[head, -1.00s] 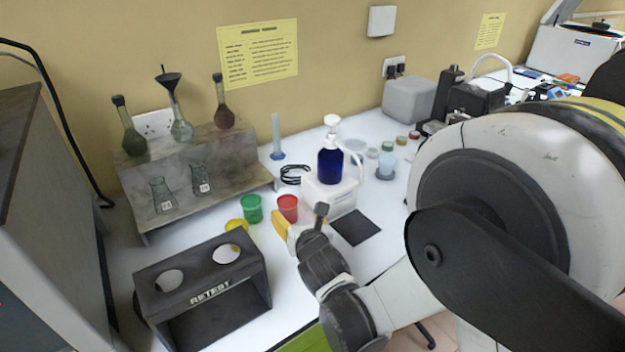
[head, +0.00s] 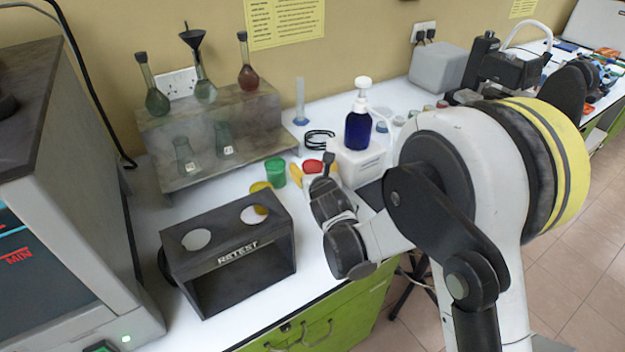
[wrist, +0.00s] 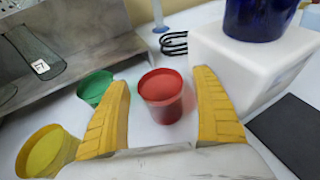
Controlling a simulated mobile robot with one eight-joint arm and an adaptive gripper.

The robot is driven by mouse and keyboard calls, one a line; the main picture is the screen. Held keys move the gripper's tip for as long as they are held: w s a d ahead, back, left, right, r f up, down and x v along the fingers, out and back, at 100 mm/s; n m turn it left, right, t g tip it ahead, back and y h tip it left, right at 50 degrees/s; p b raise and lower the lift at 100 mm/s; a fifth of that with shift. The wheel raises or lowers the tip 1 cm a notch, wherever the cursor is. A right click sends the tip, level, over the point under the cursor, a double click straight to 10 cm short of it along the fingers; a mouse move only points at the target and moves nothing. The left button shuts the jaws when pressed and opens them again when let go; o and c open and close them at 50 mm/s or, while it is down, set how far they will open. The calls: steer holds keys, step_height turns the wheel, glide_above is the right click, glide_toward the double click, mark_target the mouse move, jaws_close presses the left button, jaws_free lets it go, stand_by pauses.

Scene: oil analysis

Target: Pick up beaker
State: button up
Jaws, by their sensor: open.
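A red beaker (head: 313,166) stands on the white bench, partly hidden behind my gripper in the head view. In the wrist view the red beaker (wrist: 162,100) is upright between my two yellow fingers, with a gap on each side. My gripper (wrist: 163,78) is open and empty; in the head view my gripper (head: 312,176) is beside the red beaker. A green beaker (head: 275,171) stands to its left; it also shows behind the left finger in the wrist view (wrist: 95,86). A yellow beaker (wrist: 45,152) is at lower left in the wrist view.
A white block (head: 362,163) with a blue pump bottle (head: 358,130) stands close to the right. A black RETEST rack (head: 235,262) is at front left. A shelf (head: 185,183) with flasks stands behind. A black cable (head: 318,139) lies at the back.

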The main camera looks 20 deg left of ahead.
steer(key=shift+w+a+f, duration=0.15)
steer(key=shift+w, duration=0.2)
steer(key=c, duration=1.2)
